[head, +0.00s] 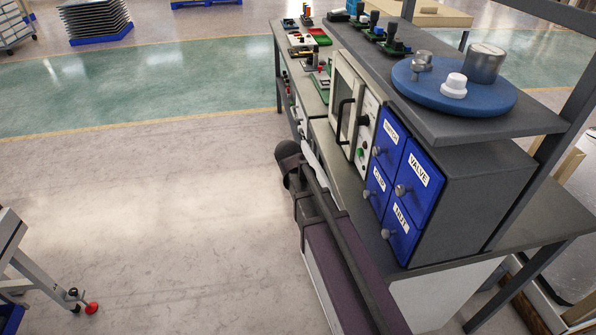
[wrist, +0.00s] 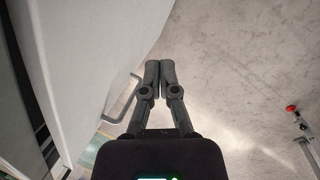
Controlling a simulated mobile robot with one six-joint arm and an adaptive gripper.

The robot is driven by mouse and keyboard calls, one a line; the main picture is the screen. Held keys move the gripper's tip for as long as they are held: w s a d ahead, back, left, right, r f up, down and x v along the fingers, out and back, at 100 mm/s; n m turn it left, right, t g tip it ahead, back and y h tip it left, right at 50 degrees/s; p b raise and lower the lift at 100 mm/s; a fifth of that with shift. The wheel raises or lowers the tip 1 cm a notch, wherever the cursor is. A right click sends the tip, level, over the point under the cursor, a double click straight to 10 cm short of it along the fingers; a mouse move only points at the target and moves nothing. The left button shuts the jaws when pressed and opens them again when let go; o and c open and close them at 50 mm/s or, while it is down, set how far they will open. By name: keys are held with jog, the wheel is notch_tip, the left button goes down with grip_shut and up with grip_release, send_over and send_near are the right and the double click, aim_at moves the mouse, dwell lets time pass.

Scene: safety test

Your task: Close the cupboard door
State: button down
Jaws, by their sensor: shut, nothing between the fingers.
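A large pale grey panel (wrist: 85,50), which looks like the cupboard door, fills the left of the wrist view. A curved grey handle (wrist: 124,100) stands out from it. A dark gap (wrist: 32,105) runs along the panel's left side, so it appears to stand ajar; how far I cannot tell. My gripper (wrist: 159,68) is shut and empty, its fingertips over the floor just right of the panel and handle. Whether it touches the panel is unclear. In the head view my arm hides most of the bench's lower front, and the fingers cannot be made out.
A grey workbench (head: 553,213) carries blue labelled drawers (head: 408,190), a white appliance (head: 345,97) with a dark handle, and a blue round tray (head: 418,93) on the shelf. Open floor (head: 150,200) lies left of the bench. A stand with a red knob (head: 91,308) is at lower left.

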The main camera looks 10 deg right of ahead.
jog(key=w+a+n+h+b, duration=0.1)
jog(key=w+a+n+h, duration=0.1)
jog(key=w, duration=0.5)
jog(key=w+a+n+t+h+b, duration=0.1)
jog(key=w+a+n+h, duration=0.1)
jog(key=w+a+n, duration=0.2)
jog(key=w+a+n+h+b, duration=0.2)
jog(key=w+a+n, duration=0.1)
jog(key=w+n, duration=0.4)
jog(key=w, duration=0.2)
jog(key=shift+w+a+r, duration=0.2)
jog(key=shift+w+a, duration=0.15)
jog(key=shift+a, duration=0.05)
jog(key=shift+d+f, duration=0.1)
jog(key=shift+f, duration=0.05)
jog(key=d+r+b+x, duration=0.2)
jog(key=b+x, duration=0.5)
jog(key=x, duration=0.5)
jog(key=shift+w+d+f, duration=0.15)
jog(key=shift+w, duration=0.15)
